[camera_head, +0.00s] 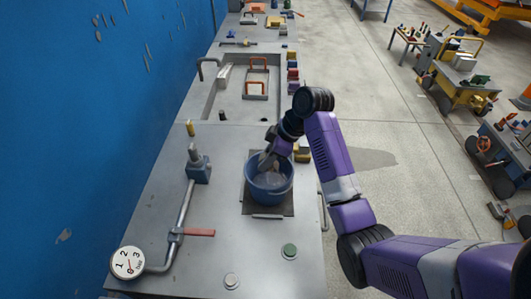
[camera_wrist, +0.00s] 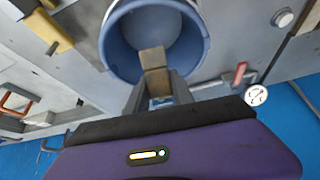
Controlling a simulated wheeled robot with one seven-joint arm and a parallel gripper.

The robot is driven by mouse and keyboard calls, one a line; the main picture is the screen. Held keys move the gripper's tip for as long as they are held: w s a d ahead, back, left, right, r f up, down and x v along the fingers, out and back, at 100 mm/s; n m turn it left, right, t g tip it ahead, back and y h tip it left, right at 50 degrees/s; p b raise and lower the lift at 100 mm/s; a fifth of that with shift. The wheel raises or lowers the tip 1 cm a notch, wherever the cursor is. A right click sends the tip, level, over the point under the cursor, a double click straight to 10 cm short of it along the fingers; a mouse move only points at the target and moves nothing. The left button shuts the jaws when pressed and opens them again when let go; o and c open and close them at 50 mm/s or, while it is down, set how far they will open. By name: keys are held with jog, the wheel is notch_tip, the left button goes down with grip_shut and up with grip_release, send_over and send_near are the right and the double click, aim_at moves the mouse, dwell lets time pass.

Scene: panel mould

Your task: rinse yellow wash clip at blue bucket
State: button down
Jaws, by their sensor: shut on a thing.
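The blue bucket (camera_head: 270,194) stands on a dark square plate on the grey bench, and its round opening also shows in the wrist view (camera_wrist: 117,48). My gripper (camera_head: 266,162) reaches down at the bucket's mouth from the far side. In the wrist view my gripper (camera_wrist: 157,88) is shut on a dull tan-yellow block, which seems to be the yellow wash clip (camera_wrist: 154,62). In the head view the clip cannot be made out.
A yellow block (camera_head: 302,154) lies by the bench's right edge, close behind the bucket. A pipe with a red lever (camera_head: 200,232) and a round gauge (camera_head: 128,262) are at left. A green button (camera_head: 289,251) is in front. A recessed mould with orange handles (camera_head: 256,89) lies beyond.

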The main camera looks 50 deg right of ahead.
aim_at(260, 157)
jog(key=shift+f+b, duration=3.2)
jog(key=shift+f, duration=1.85)
jog(key=shift+r, duration=0.15)
jog(key=shift+r+p, duration=3.25)
jog(key=shift+r, duration=3.85)
